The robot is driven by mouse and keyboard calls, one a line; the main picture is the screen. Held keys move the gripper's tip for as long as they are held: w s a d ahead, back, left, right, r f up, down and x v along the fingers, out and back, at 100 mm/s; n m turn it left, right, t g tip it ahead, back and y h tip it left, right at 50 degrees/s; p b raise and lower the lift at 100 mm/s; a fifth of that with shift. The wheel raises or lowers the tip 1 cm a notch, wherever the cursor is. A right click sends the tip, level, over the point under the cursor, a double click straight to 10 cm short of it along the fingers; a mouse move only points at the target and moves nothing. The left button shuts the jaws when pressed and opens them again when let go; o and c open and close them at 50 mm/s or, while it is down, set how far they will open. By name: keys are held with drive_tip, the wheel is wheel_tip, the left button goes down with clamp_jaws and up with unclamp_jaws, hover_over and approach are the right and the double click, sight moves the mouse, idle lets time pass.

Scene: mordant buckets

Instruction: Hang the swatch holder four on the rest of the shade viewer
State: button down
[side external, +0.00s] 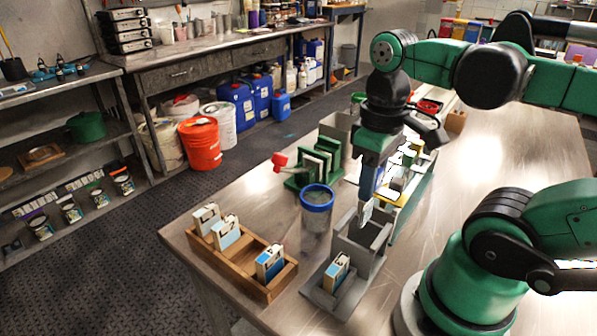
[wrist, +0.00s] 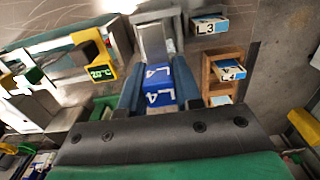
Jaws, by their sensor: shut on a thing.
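My gripper (side external: 369,192) is shut on swatch holder four, a bright blue block marked L4 (wrist: 157,84) in the wrist view. The holder sits between the two dark fingers. In the side view the gripper points down over a grey open-topped box (side external: 352,250) with a low tray in front, apparently the shade viewer. The held holder is apart from the tray; whether it touches the box is unclear. A white and blue holder (side external: 337,271) stands in the low tray; a holder marked L3 (wrist: 208,24) shows in the wrist view. The rest itself is not clearly distinguishable.
A wooden rack (side external: 285,280) with three holders stands at the left front. A blue-rimmed jar (side external: 317,208) is close left of the box, with a green rack (side external: 305,180) behind. A yellow 20°C display (wrist: 101,72) is nearby.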

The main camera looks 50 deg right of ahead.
sight(364, 222)
drive_tip(key=shift+f, duration=3.65)
drive_tip(key=c, duration=0.5)
unclamp_jaws()
drive_tip(key=shift+c, duration=0.2)
drive_tip(key=shift+r, duration=2.8)
